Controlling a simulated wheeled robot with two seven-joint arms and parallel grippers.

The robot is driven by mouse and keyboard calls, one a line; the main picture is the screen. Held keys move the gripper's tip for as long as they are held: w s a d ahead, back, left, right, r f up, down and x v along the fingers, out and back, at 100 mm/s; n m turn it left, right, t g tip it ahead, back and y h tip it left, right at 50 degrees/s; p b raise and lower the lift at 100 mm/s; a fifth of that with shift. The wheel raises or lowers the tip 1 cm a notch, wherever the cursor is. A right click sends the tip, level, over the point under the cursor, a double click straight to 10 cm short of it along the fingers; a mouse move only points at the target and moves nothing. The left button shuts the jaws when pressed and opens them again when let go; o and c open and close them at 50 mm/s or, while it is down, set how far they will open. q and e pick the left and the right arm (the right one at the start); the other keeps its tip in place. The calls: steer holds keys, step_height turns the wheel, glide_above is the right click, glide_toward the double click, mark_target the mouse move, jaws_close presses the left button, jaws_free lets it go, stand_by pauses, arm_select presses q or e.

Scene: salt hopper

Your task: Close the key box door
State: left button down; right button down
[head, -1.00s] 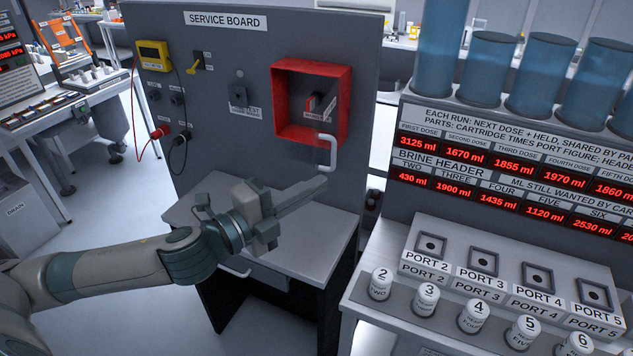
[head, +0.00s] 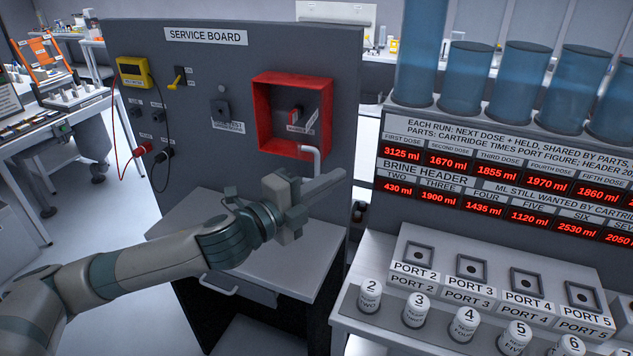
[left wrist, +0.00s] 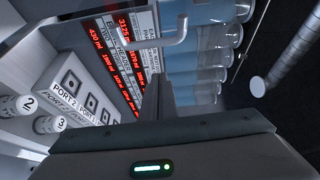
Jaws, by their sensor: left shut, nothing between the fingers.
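The red key box (head: 259,120) is mounted on the grey service board, its front open and the inside showing. A small red and dark item with a white label sits inside. A pale bent handle (head: 317,165) stands out at the box's lower right; the door panel itself is hard to make out. My left gripper (head: 338,176) is shut and empty, in front of the board, its fingers pointing right across the handle's lower end. In the left wrist view the handle (left wrist: 172,44) shows just beyond the shut fingers (left wrist: 158,95); contact cannot be told. My right gripper is not in view.
A grey shelf (head: 290,262) juts out below the board. A yellow meter (head: 133,72) with red and black leads hangs at the board's left. To the right stand the port block (head: 440,245), several white cartridges and blue cylinders.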

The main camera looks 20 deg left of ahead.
mark_target(316, 174)
arm_select(q)
steer(key=a+p, duration=0.1)
steer(key=a, duration=0.1)
steer(key=w+a+p, duration=0.1)
steer(key=shift+a, duration=0.35)
steer(key=shift+a+f, duration=0.1)
steer(key=shift+a, duration=0.05)
